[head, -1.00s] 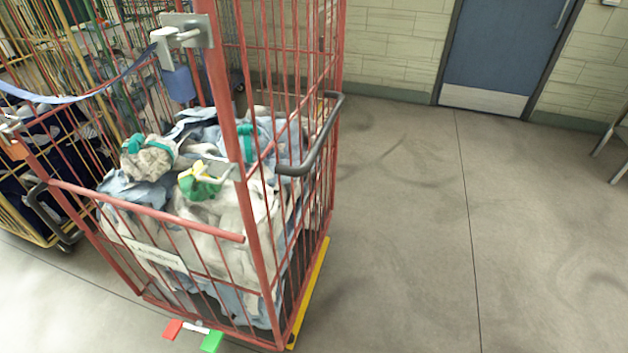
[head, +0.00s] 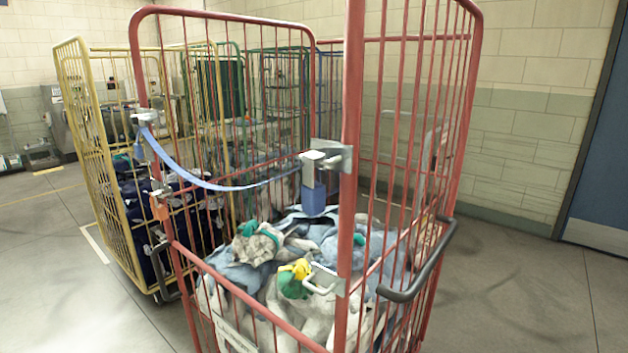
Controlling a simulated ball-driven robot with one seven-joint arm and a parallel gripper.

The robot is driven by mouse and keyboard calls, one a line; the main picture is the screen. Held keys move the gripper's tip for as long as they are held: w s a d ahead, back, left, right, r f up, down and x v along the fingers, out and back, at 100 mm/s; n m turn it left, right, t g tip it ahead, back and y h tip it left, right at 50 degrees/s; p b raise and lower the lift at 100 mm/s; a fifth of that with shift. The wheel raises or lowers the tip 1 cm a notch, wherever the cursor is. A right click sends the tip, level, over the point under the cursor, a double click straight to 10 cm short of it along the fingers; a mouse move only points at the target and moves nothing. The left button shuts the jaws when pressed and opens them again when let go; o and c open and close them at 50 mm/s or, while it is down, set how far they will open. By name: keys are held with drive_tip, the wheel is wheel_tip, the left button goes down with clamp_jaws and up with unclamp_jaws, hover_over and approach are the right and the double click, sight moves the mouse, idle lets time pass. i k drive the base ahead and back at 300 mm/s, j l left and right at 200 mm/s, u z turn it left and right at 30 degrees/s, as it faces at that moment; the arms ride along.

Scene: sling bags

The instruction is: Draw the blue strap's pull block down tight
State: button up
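The blue strap (head: 215,185) hangs in a sagging curve across the open front of the red cage trolley (head: 352,130). Its left end meets a metal fitting (head: 145,118) on the left post. Its right end runs to a grey metal bracket (head: 328,156) on the right front post. A blue block (head: 313,200), which looks like the pull block, hangs under that bracket, above the laundry. My gripper is not in view.
Crumpled laundry bags (head: 265,270) fill the red cage's lower part. A black handle (head: 425,265) juts out at its right side. A yellow cage (head: 100,150) stands close at left, with green cages behind. Floor is open at right (head: 530,300) and far left.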

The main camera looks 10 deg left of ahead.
sight(139, 149)
drive_tip(key=u, duration=0.3)
drive_tip(key=i+j+u, duration=0.35)
drive_tip(key=i+u, duration=0.2)
drive_tip(key=u, duration=0.15)
